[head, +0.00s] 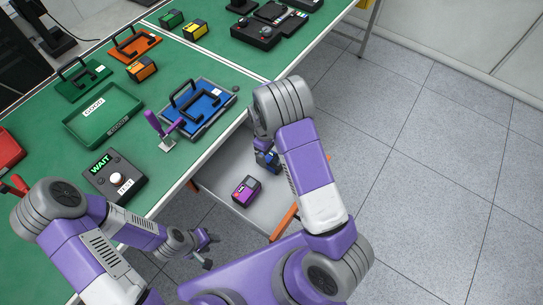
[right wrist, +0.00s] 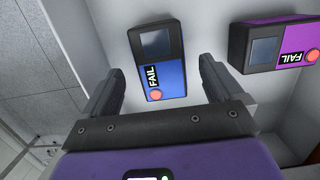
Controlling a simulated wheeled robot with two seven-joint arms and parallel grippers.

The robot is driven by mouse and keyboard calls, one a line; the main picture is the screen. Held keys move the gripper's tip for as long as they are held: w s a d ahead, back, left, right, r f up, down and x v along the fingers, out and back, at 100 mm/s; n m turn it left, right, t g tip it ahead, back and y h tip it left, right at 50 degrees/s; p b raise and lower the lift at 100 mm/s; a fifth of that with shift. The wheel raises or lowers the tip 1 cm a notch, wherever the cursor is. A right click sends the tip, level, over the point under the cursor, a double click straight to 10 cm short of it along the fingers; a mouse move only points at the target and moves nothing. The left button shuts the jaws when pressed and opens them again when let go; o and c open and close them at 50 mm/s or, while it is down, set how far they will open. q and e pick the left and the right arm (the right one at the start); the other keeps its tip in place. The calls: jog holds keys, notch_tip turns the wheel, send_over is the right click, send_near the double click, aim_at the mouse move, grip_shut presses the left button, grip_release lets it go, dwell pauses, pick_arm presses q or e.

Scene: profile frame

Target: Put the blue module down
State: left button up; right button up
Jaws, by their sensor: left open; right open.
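The blue module (head: 268,162) lies in a pale grey bin (head: 223,160) below the table's edge. In the right wrist view the blue module (right wrist: 160,62) shows a dark screen, a FAIL label and a red button. My right gripper (right wrist: 160,95) is open, with its fingers apart on either side of the module's near end and not closed on it. In the head view my right arm partly hides the module. A purple module (head: 246,191) also marked FAIL (right wrist: 280,45) lies beside it. My left gripper (head: 207,250) is open and empty, low near my base.
The green table (head: 150,75) bears a blue fixture (head: 215,122) with a black handle, a purple lever clamp (head: 168,145), a WAIT/TEST box (head: 114,178), a green tray (head: 131,105) and several other modules. The floor on the right is clear.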

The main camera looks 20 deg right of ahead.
aim_at(268, 156)
notch_tip(268, 156, up, 8)
jog(key=w+p, duration=0.1)
jog(key=shift+a+r, duration=0.2)
jog(key=shift+a, duration=0.15)
jog(key=shift+f, duration=0.1)
